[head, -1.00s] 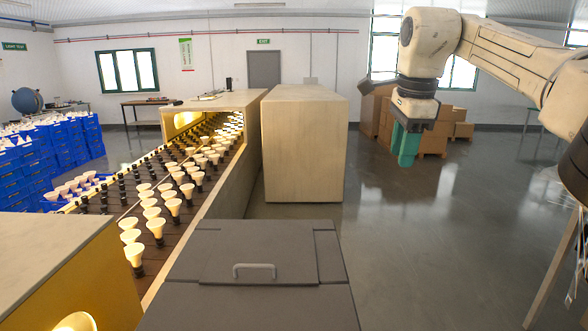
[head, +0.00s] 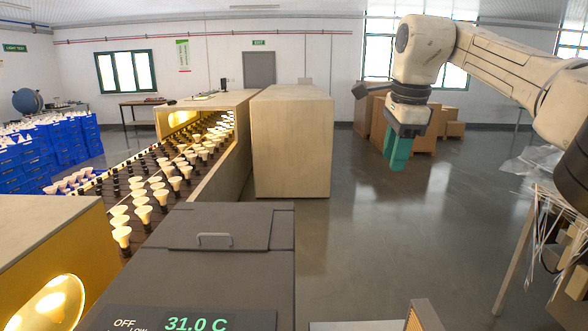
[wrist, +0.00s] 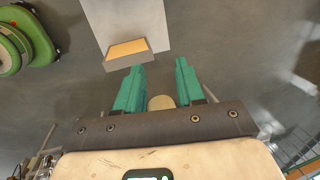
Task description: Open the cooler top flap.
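The cooler is the dark grey box (head: 190,278) at the bottom centre of the head view. A panel on the cooler's front reads 31.0 C (head: 195,323). My gripper (head: 396,160) hangs up and to the right of the cooler, well apart from the handle. In the wrist view its two green fingers (wrist: 160,70) are spread with nothing between them. I do not make out the flap or handle in the wrist view.
A lit conveyor (head: 150,185) with rows of bulbs runs along the left. A tall beige cabinet (head: 292,145) stands behind the cooler. Cardboard boxes (head: 450,125) are at the back. A wooden-legged stand with wires (head: 548,235) is at right. Open floor (head: 400,240) lies between.

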